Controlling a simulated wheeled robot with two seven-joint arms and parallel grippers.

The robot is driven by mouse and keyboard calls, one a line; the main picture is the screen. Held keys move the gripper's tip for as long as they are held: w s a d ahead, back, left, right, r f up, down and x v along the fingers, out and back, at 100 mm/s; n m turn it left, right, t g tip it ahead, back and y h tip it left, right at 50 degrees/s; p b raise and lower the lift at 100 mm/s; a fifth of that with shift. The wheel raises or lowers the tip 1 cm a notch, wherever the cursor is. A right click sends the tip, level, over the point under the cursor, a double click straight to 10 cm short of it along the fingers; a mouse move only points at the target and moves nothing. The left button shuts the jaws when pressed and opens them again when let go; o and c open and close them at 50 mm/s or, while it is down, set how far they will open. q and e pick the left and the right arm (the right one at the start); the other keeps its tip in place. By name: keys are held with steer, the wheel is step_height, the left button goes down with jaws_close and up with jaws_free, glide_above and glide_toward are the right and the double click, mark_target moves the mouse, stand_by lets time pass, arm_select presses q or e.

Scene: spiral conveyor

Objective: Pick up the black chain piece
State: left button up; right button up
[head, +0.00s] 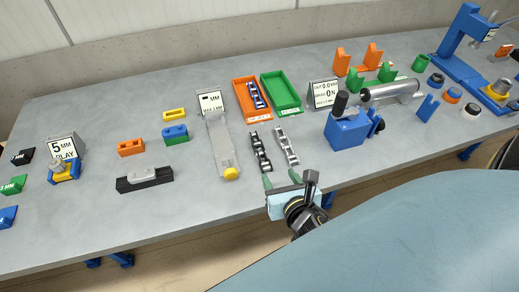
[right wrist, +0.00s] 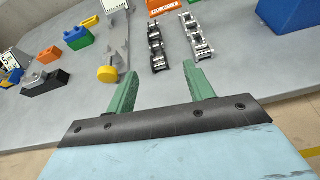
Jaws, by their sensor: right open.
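The black chain piece (head: 261,152) lies flat on the grey table, just left of a silver chain piece (head: 287,146). In the right wrist view the black chain piece (right wrist: 156,47) is ahead of the fingers, with the silver chain piece (right wrist: 195,37) to its right. My right gripper (head: 281,179) has green fingers and is open and empty at the table's front edge, short of both chains. It also shows in the right wrist view (right wrist: 163,88), its fingers apart with bare table between them. My left gripper is not in view.
A metal gauge with a yellow knob (head: 231,174) lies left of the chains. Behind them are an orange tray (head: 240,98) holding a blue-and-silver chain and an empty green tray (head: 266,86). A blue fixture (head: 346,129) stands to the right.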

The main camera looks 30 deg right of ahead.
steer(key=shift+w+a+n, duration=0.15)
steer(key=shift+w+n, duration=0.05)
steer(key=shift+n, duration=0.2)
glide_toward(262, 153)
steer(key=x, duration=0.4)
steer(key=shift+b+x, duration=0.45)
steer(key=shift+x, duration=2.4)
jaws_close()
